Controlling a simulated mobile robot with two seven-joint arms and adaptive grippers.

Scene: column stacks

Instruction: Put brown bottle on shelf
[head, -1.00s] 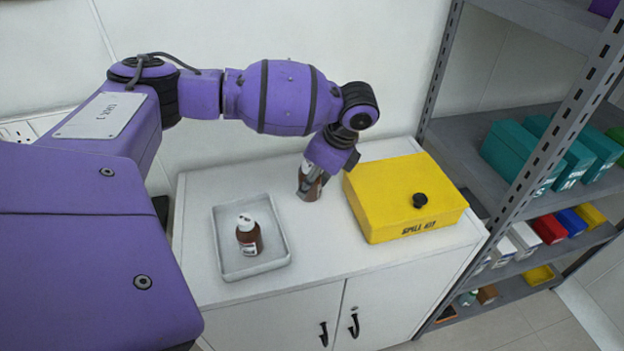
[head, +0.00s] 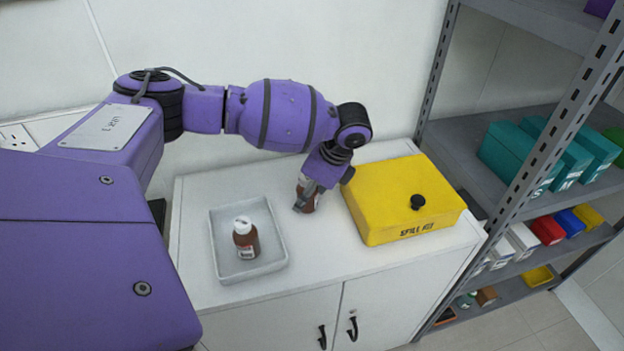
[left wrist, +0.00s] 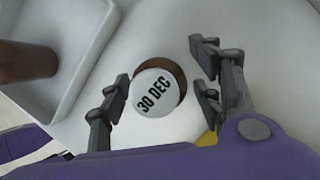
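A brown bottle (head: 309,201) stands on the white cabinet top, left of the yellow box. In the left wrist view its white cap (left wrist: 155,93) reads "30 DEC". My left gripper (head: 307,197) is lowered over this bottle, partly hiding it. In the left wrist view the fingers (left wrist: 163,92) are open on either side of the cap, with a clear gap on the right. A second brown bottle (head: 246,243) with a white cap stands in a grey-white tray (head: 222,262); it also shows in the left wrist view (left wrist: 25,62). My right gripper is out of view.
The yellow spill kit box (head: 385,205) with a black knob sits close to the right of my gripper. A grey metal shelf unit (head: 455,140) at the right holds teal boxes (head: 520,150) and, lower down, several coloured boxes. Bare cabinet top lies in front of the gripper.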

